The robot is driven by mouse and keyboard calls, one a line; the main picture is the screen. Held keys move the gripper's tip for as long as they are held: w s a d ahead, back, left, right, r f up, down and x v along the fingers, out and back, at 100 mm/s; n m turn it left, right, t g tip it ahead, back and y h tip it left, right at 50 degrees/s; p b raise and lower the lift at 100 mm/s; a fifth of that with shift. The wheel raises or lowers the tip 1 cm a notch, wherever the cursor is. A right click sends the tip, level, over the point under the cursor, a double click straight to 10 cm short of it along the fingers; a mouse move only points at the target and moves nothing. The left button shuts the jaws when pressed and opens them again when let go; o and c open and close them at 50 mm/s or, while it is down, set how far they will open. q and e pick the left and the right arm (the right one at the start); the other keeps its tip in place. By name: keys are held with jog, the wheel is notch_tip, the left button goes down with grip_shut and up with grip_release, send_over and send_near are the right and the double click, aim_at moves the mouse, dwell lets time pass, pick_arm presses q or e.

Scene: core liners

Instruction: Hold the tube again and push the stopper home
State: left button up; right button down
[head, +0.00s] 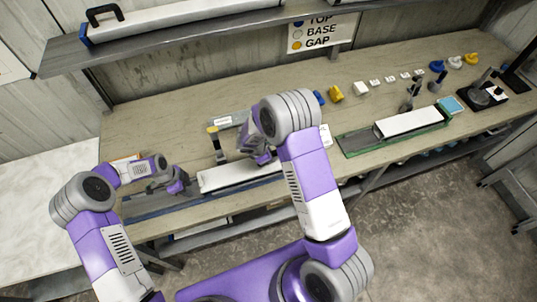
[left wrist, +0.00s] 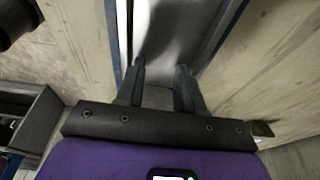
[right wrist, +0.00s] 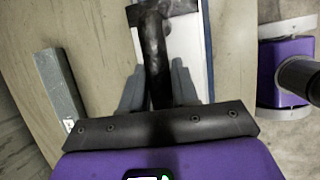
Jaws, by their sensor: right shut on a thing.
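The long white tube (head: 235,176) lies in a blue-edged rack (head: 160,211) along the table's front edge. My left gripper (head: 182,184) is at the rack just left of the tube's left end. In the left wrist view its fingers (left wrist: 161,75) are apart, over a blurred grey-white surface between blue edges. My right gripper (head: 263,158) is above the tube's middle. In the right wrist view its fingers (right wrist: 158,75) are shut on a dark handle (right wrist: 155,50), with the white tube (right wrist: 186,50) beneath. I cannot make out a stopper at the tube's end.
A dark yellow-topped tool (head: 216,143) stands behind the tube. A green tray (head: 352,146) with another white tube (head: 408,122) lies to the right. Blue, white and yellow small parts (head: 336,93) line the back. A shelf (head: 200,40) overhangs the table's rear.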

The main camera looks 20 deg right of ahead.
pick_arm(q)
notch_tip(320, 180, up, 9)
dwell(0.7)
jog(key=shift+f, duration=0.1)
pick_arm(e)
jog(key=c, duration=0.8)
grip_release()
jog(key=v, duration=1.2)
